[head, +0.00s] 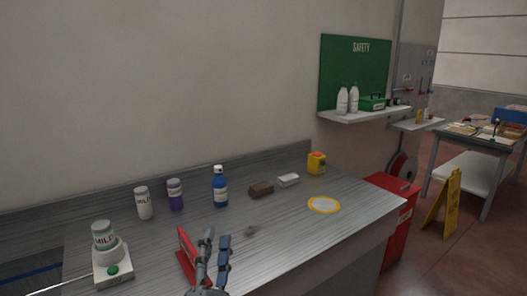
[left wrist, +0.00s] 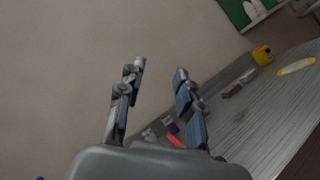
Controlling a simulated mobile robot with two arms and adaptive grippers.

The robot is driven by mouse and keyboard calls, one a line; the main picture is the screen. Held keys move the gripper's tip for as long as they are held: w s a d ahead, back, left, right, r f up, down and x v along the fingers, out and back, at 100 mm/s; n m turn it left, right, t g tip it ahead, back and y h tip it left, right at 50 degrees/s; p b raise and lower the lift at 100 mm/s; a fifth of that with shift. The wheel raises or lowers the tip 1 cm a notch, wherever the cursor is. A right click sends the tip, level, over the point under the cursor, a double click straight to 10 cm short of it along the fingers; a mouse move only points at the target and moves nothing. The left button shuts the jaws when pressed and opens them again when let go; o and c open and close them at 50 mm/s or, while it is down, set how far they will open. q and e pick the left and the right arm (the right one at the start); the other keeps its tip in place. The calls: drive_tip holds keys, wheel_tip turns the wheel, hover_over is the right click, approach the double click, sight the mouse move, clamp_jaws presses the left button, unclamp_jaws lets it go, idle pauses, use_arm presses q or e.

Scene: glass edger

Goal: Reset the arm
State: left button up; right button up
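My left gripper (head: 215,246) shows at the bottom middle of the head view, over the front of the grey workbench (head: 300,237). Its two fingers stand apart with nothing between them. In the left wrist view the gripper (left wrist: 160,78) is also open and empty, facing the plain wall. My right gripper is in neither view.
On the bench are a blue bottle (head: 220,187), a purple-labelled jar (head: 175,194), a white jar (head: 144,203), a brown block (head: 261,190), a white block (head: 288,180), a yellow container (head: 316,163) and a white device (head: 113,267) bearing a jar. A red cabinet (head: 399,214) stands at right.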

use_arm(q)
drive_tip(key=s+d+f+m+g+h, duration=0.3)
drive_tip(key=s+f+m+g+h, duration=0.25)
drive_tip(key=f+m, duration=0.4)
drive_tip(key=s+d+f+m+g+h, duration=0.35)
drive_tip(key=f+m+g, duration=0.25)
drive_tip(key=m, duration=0.6)
drive_tip(key=s+a+f+m+g+y, duration=0.5)
drive_tip(key=s+a+f+g+y, duration=0.4)
drive_tip(key=s+a+f, duration=0.75)
drive_tip(key=s+a+f+g, duration=0.1)
drive_tip(key=s+f, duration=0.2)
drive_tip(key=f, duration=2.5)
drive_tip(key=s+a+f+g, duration=0.1)
drive_tip(key=s+a+f, duration=0.2)
drive_tip(key=s+f, duration=1.1)
drive_tip(key=shift+s+f, duration=0.2)
drive_tip(key=shift+s, duration=1)
